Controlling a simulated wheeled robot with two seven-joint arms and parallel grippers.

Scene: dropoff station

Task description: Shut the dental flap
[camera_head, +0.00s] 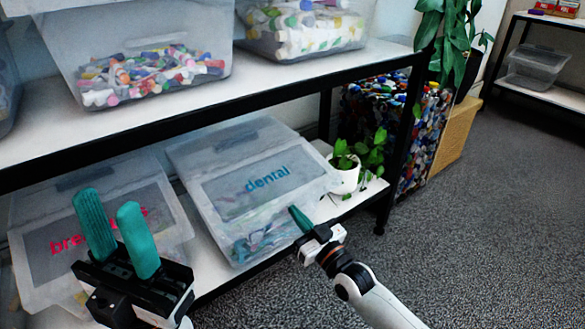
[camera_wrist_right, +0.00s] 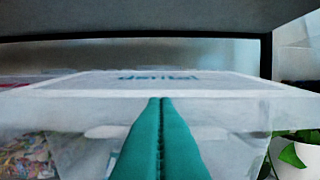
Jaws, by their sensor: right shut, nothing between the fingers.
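The dental bin (camera_head: 250,242) is a clear box on the lower shelf, with small coloured items inside. Its flap (camera_head: 262,180) is a translucent panel with a grey label reading "dental". In the right wrist view the flap (camera_wrist_right: 80,92) lies nearly flat across the top of the bin; I cannot tell if it is fully shut. My right gripper (camera_head: 295,212) is shut and empty at the bin's front right edge. Its teal fingertips (camera_wrist_right: 161,100) overlap the flap's front edge; contact is unclear. My left gripper (camera_head: 109,200) is open and empty, fingers up, before the left bin.
A second bin (camera_head: 165,190) with red lettering, partly hidden by my left gripper, stands left of the dental bin. A potted plant (camera_head: 345,178) stands close on its right. The upper shelf (camera_head: 190,110) carries bins overhead. Open carpet (camera_head: 480,230) lies to the right.

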